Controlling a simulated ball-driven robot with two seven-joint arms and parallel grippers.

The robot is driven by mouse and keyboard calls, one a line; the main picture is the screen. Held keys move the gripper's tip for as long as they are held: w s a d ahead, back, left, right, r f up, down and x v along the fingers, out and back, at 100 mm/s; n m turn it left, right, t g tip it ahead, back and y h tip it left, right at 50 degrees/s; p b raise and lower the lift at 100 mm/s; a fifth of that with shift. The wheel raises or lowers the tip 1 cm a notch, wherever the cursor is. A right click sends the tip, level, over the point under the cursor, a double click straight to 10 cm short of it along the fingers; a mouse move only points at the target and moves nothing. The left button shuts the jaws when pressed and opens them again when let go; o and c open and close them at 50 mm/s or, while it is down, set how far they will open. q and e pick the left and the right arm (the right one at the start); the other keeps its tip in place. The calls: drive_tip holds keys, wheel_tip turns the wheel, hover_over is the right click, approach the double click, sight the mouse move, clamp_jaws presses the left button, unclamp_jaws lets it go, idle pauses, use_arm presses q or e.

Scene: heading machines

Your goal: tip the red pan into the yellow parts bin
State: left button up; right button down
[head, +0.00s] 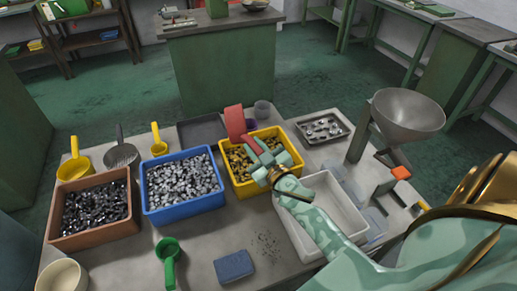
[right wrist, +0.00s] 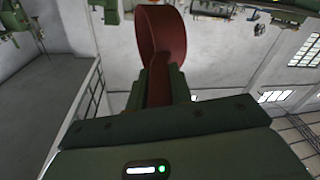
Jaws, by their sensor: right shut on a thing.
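The red pan (head: 236,121) is held tilted, its bowl standing steeply above the back left part of the yellow parts bin (head: 247,190). The bin holds many small brass-coloured parts. My right gripper (head: 262,156) is above the bin, shut on the pan's handle. In the right wrist view the red pan (right wrist: 160,35) stands out from between the fingers (right wrist: 160,85). I cannot see whether anything is in the pan. My left gripper is not in view.
A blue bin (head: 186,206) of silvery parts and a brown bin (head: 95,237) of dark parts stand to the left. A white tray (head: 310,251) lies under my right arm. A grey funnel (head: 408,115) stands at right. A translucent cup (head: 262,110) is behind the yellow bin.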

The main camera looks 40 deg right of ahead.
drive_tip(key=r+p, duration=0.1)
drive_tip(key=p, duration=0.2)
drive_tip(key=shift+a+n, duration=0.3)
drive_tip(key=shift+a, duration=0.1)
use_arm(q)
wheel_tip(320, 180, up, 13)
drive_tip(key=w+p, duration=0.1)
drive_tip(key=p, duration=0.7)
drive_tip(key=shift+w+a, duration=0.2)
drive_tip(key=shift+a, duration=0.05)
use_arm(e)
drive_tip(key=w+a+n+g+h, duration=0.2)
drive_tip(key=a+n+g, duration=0.3)
drive_tip(key=n, duration=0.6)
drive_tip(key=shift+a+f+n+h, duration=0.35)
drive_tip(key=shift+a+h, duration=0.1)
drive_tip(key=shift+h, duration=0.25)
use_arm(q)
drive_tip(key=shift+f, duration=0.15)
